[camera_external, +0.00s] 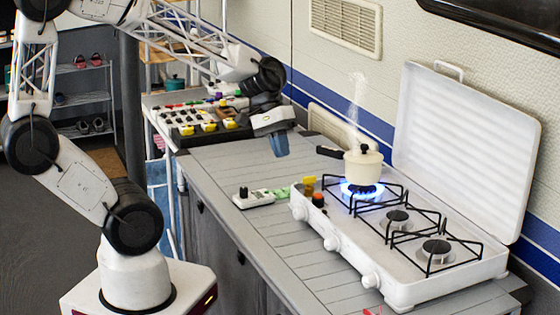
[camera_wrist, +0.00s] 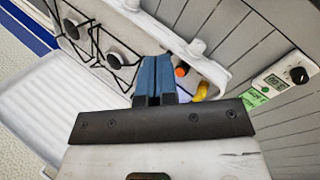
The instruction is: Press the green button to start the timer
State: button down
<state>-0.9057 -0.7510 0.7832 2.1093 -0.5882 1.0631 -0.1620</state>
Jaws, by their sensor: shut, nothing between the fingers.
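A small white timer (camera_external: 254,199) lies on the grey slatted counter, left of the stove. It has a black knob (camera_external: 243,192) and a light green part (camera_external: 262,195). The timer also shows at the right edge of the wrist view (camera_wrist: 285,78), with a small display and a green piece (camera_wrist: 255,98) beside it. I cannot tell which green part is the button. My gripper (camera_external: 281,152) has blue fingers, points down and is shut and empty above the counter, behind the timer. Its fingers (camera_wrist: 153,62) are together in the wrist view and apart from the timer.
A white stove (camera_external: 345,244) with its lid (camera_external: 465,150) raised stands at right. A steaming pot (camera_external: 363,168) sits over a blue flame. A button panel (camera_external: 205,125) is behind.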

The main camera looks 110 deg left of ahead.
jog(key=s+a+f+n+t, duration=0.2)
jog(key=s+a+f+n, duration=0.25)
jog(key=a, duration=0.45)
jog(key=n+t+y, duration=0.2)
jog(key=n, duration=0.3)
send_over(265, 192)
jog(key=shift+a+f, duration=0.1)
jog(key=shift+f, duration=1.45)
jog(key=shift+f, duration=0.1)
jog(key=shift+f, duration=4.3)
jog(key=shift+f, duration=0.75)
jog(key=shift+r, duration=0.75)
